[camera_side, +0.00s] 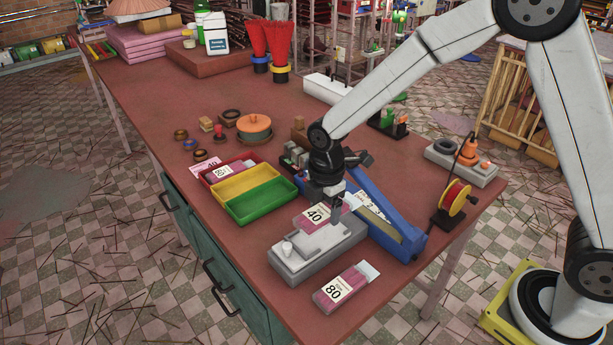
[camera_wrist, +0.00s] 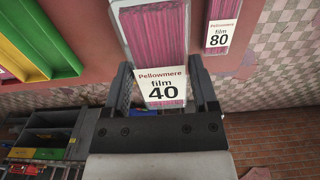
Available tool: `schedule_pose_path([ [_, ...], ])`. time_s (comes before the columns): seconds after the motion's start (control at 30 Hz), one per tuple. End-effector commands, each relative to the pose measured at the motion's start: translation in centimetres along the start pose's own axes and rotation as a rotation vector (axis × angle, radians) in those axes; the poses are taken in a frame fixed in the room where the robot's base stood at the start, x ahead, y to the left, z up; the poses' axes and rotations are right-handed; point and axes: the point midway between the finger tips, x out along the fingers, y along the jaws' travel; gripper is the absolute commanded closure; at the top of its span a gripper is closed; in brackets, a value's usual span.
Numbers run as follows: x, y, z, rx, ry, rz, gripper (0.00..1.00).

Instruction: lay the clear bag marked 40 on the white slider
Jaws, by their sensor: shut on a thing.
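The clear bag marked 40 (camera_side: 312,216), with pink sticks and a white label, is held in my gripper (camera_side: 338,206). In the wrist view the label end of the bag (camera_wrist: 157,40) lies between the two dark fingers of my gripper (camera_wrist: 162,88). The white slider (camera_side: 318,243) tops a grey device near the table's front. The bag is over the back part of the slider and hides some of it. I cannot tell whether the bag touches the slider. In the wrist view the slider is mostly hidden.
A bag marked 80 (camera_side: 343,287) lies right of the grey device. A blue sealer (camera_side: 400,236) stands close behind on the right. Red, yellow and green trays (camera_side: 260,203) sit to the left. A yellow spool (camera_side: 455,198) stands at the right edge.

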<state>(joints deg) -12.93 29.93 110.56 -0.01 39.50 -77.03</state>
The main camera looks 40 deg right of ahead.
Motion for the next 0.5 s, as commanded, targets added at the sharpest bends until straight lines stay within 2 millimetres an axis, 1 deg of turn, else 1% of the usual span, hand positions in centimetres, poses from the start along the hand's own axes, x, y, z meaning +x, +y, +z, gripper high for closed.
schedule_pose_path([
  [0.2, 0.9, 1.5, 1.0, 0.002, 0.0, -0.001, 0.85],
  [0.5, 1.1, 1.8, 1.1, 0.0, 0.0, 0.0, 0.85],
])
